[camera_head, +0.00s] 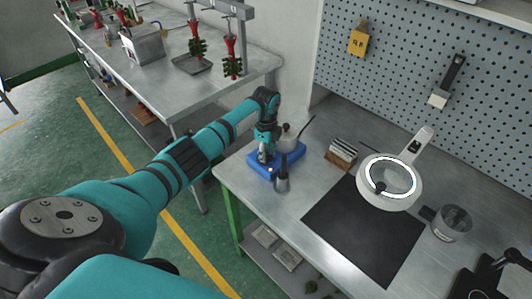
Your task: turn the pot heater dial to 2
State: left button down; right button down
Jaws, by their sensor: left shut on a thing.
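The pot heater (292,167) is a blue box at the left corner of the near steel table. A small pale pot (290,134) with a dark handle sits on it. My left gripper (264,158) reaches down at the heater's front-left side, pointing downward. It is shut on the heater's dial, which is mostly hidden by the fingers; its number marks are too small to read. My right gripper is not in view.
A small rack (341,154), a black mat (365,232), a ring lamp (416,193) and a clear jar (452,222) lie to the right. A pegboard (400,70) rises behind.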

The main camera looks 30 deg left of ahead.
pick_arm(q)
jog(key=shift+w+r+m, duration=0.15)
jog(key=shift+r+m, duration=0.05)
jog(key=shift+m, duration=0.3)
jog(key=c, duration=1)
grip_release()
jog(key=shift+f, duration=0.1)
notch_tip(320, 180, up, 12)
